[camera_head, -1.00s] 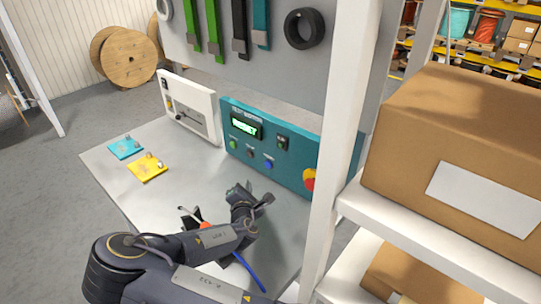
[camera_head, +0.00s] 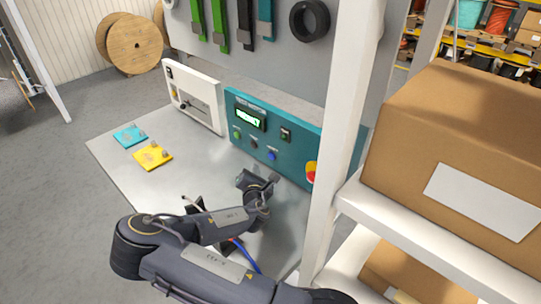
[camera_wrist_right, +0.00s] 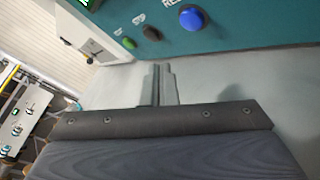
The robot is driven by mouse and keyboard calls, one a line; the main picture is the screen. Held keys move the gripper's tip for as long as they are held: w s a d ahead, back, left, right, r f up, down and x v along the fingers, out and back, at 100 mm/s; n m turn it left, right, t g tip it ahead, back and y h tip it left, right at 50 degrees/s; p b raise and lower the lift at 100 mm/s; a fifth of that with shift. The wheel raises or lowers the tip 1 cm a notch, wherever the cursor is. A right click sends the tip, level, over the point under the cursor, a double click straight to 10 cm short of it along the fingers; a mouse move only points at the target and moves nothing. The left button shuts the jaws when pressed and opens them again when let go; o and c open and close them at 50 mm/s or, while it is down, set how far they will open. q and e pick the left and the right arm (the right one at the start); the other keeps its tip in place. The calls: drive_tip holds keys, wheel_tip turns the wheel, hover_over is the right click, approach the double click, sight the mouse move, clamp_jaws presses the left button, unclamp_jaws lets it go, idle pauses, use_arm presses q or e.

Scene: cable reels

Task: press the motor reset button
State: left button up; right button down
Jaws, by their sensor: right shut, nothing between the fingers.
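The teal motor test panel (camera_head: 295,138) stands at the back of the grey bench. It has a lit green display (camera_head: 250,118). Its blue button (camera_head: 271,155) sits low on the panel; in the right wrist view this button (camera_wrist_right: 192,18) has a partly cut-off label starting "RE". A green button (camera_head: 237,134) and a dark button (camera_head: 254,144) are to its left. My right gripper (camera_head: 275,179) is shut and empty, just in front of and below the blue button, apart from it. Its closed fingers (camera_wrist_right: 158,80) also show in the right wrist view. My left gripper is not in view.
A red emergency knob (camera_head: 311,173) is at the panel's right end, beside a white post (camera_head: 342,130). A shelf with cardboard boxes (camera_head: 450,130) stands right. A white panel (camera_head: 195,97) is left of the teal one. Teal (camera_head: 130,136) and yellow (camera_head: 153,157) plates lie on the bench.

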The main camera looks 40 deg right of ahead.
sight(268, 156)
drive_tip(key=shift+w+d, duration=0.15)
drive_tip(key=shift+d, duration=2.05)
drive_tip(key=shift+d, duration=0.15)
drive_tip(key=shift+d+b, duration=0.25)
drive_tip(key=shift+b, duration=0.05)
drive_tip(key=shift+d, duration=0.45)
idle(0.7)
idle(0.4)
drive_tip(key=shift+a+b, duration=0.5)
drive_tip(key=shift+a, duration=0.35)
drive_tip(key=shift+a+b, duration=0.6)
drive_tip(key=shift+a, duration=1.3)
drive_tip(key=shift+s+a, duration=0.25)
drive_tip(key=shift+a, duration=0.35)
